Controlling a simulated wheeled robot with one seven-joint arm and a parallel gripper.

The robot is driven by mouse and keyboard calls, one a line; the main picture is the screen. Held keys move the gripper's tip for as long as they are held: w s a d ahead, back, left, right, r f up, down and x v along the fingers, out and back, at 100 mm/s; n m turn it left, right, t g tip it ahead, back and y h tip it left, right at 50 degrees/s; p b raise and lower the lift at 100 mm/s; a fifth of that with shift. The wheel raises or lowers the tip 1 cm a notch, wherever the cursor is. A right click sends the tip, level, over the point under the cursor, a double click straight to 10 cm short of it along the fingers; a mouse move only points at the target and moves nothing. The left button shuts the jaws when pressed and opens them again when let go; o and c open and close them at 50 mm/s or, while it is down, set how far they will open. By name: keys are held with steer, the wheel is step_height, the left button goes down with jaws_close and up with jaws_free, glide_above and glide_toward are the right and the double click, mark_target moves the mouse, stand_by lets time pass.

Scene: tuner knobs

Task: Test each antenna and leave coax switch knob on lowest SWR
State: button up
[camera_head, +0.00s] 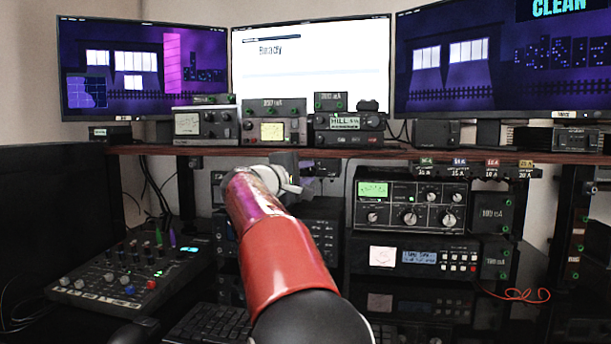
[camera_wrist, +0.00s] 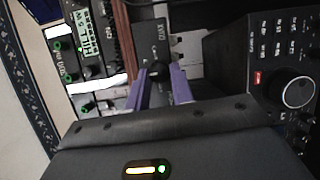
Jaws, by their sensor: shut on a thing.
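In the wrist view, a dark box with a small label, which looks like the coax switch (camera_wrist: 148,40), sits by the reddish-brown shelf edge. Its black knob (camera_wrist: 155,70) is between the purple fingers of my gripper (camera_wrist: 159,82), and the gripper is shut on it. The knob's pointer and the label are too small to read. In the head view, my gripper (camera_head: 300,183) is just below the shelf, mostly hidden by my arm. A tuner (camera_head: 410,205) with a lit green display and several knobs stands right of it; the SWR reading is not legible.
A radio (camera_head: 415,258) with a blue display is below the tuner. A mixer (camera_head: 130,270) is at left. In the wrist view, a dark unit with a large knob (camera_wrist: 298,92) is close at right.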

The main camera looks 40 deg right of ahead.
steer(key=shift+m, duration=0.3)
steer(key=o, duration=1)
steer(key=b+v, duration=0.1)
steer(key=v, duration=0.7)
steer(key=shift+r+b, duration=0.1)
steer(key=shift+b, duration=0.25)
steer(key=shift+c, duration=0.6)
steer(key=shift+d, duration=0.1)
jaws_close()
stand_by(0.4)
